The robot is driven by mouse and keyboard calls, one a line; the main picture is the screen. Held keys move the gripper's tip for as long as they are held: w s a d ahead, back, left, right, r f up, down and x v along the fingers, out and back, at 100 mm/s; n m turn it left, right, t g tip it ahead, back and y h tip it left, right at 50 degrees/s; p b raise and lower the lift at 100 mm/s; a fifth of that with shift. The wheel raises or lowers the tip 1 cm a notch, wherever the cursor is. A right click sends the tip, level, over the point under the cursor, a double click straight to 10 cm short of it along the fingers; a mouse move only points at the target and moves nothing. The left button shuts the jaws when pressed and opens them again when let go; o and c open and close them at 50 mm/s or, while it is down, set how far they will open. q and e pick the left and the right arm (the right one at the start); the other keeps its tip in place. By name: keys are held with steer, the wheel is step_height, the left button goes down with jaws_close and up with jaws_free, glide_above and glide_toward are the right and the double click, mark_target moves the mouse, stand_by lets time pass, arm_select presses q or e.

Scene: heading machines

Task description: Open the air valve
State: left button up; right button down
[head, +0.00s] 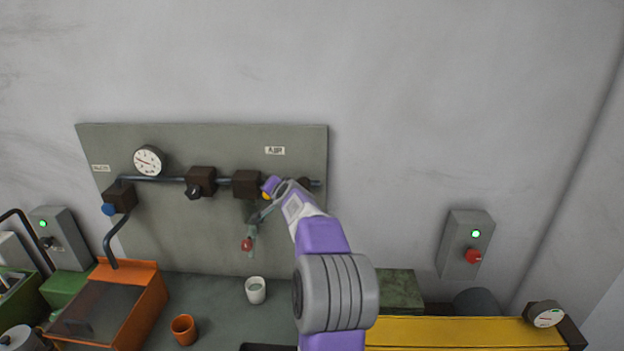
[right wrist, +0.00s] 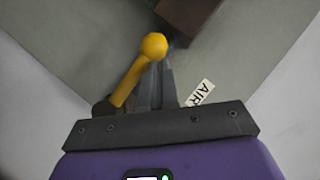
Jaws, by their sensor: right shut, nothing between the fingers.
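The air valve's yellow lever (right wrist: 126,86) with a round knob shows large in the right wrist view. It runs aslant, and the knob is at its upper end. A small bit of the yellow lever (head: 266,195) shows in the head view beside my purple right hand, which hides most of the valve. My right gripper (right wrist: 161,68) is shut and empty, its fingers close beside the lever and partly behind the knob. I cannot tell whether they touch it. The AIR label (head: 275,150) is on the panel above; it also shows in the right wrist view (right wrist: 200,93). My left gripper is not in view.
The grey wall panel (head: 225,140) carries a pipe, a gauge (head: 149,160) and dark blocks (head: 200,181). A red-tipped fitting (head: 247,243) hangs below. A white cup (head: 256,290) and an orange cup (head: 183,329) stand on the bench. A switch box (head: 466,244) is at the right.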

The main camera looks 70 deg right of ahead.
steer(key=shift+w, duration=0.1)
steer(key=s+a+r+p, duration=0.3)
steer(key=a+r+p, duration=0.5)
steer(key=r, duration=0.1)
steer(key=shift+a+r+p, duration=0.3)
steer(key=shift+a+p, duration=0.05)
stand_by(0.7)
steer(key=shift+f, duration=0.15)
stand_by(0.4)
